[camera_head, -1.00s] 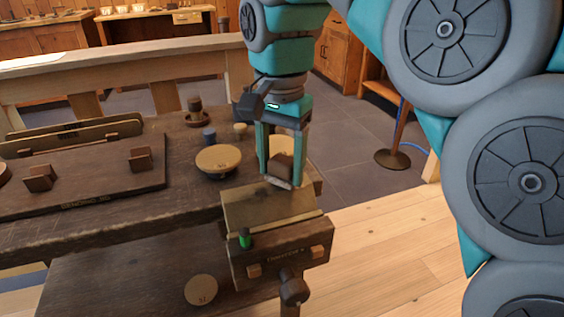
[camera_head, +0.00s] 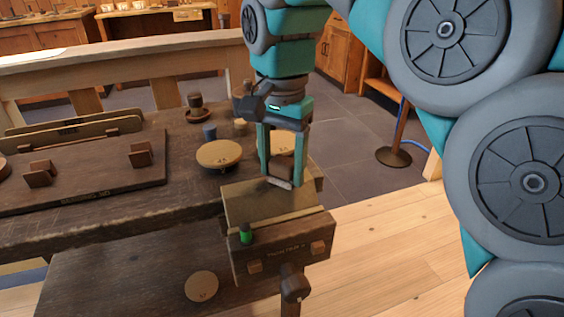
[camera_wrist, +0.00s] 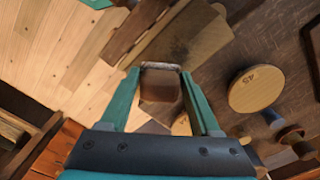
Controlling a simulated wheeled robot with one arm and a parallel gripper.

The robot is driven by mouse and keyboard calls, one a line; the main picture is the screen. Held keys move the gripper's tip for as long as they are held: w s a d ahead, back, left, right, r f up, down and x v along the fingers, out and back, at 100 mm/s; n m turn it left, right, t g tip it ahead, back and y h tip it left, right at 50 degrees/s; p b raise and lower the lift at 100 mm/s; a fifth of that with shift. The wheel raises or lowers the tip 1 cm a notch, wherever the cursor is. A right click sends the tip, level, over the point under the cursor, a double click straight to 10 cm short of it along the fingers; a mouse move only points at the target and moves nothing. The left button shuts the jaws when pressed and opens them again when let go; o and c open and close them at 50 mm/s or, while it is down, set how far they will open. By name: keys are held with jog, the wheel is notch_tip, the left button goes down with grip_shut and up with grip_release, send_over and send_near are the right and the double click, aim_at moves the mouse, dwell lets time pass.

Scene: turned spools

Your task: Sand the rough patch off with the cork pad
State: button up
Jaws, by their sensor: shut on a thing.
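My gripper (camera_head: 282,180) is shut on a brown block with a pale underside, which I take to be the cork pad (camera_head: 283,168); it also shows between the fingers in the wrist view (camera_wrist: 160,88). The pad is at the far edge of a wooden board (camera_head: 262,204) held in the vise (camera_head: 280,250). I cannot tell whether it touches the board. In the wrist view a dark, rough-looking area (camera_wrist: 176,50) shows on the board (camera_wrist: 205,32) just beyond the pad. Part of the board by the pad is hidden.
Round wooden discs lie on the bench (camera_head: 219,155) and the lower surface (camera_head: 201,286). A dark board with blocks (camera_head: 85,180) lies at left. Open floor (camera_head: 400,250) is to the right.

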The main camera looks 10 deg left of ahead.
aim_at(260, 191)
jog(key=shift+f, duration=0.4)
jog(key=shift+s+a+r, duration=0.1)
jog(key=shift+s+a, duration=0.4)
jog(key=shift+a, duration=0.3)
jog(key=shift+s+a+r, duration=0.1)
jog(key=shift+s+a, duration=0.35)
jog(key=shift+a, duration=0.3)
jog(key=shift+s+a+f, duration=0.1)
jog(key=shift+s+a, duration=0.5)
jog(key=shift+a, duration=0.35)
jog(key=shift+s+a+f, duration=0.1)
jog(key=shift+s+a, duration=0.5)
jog(key=shift+a, duration=0.3)
jog(key=shift+r+p, duration=0.1)
jog(key=shift+p, duration=0.25)
jog(key=shift+w+d+f, duration=0.1)
jog(key=shift+w+d, duration=0.45)
jog(key=shift+d, duration=0.35)
jog(key=shift+w+d+f, duration=0.1)
jog(key=shift+w+d, duration=0.4)
jog(key=shift+d, duration=0.35)
jog(key=shift+w+d+r, duration=0.1)
jog(key=shift+w+d, duration=0.45)
jog(key=shift+d, duration=0.3)
jog(key=shift+w+d, duration=0.55)
jog(key=shift+d, duration=0.3)
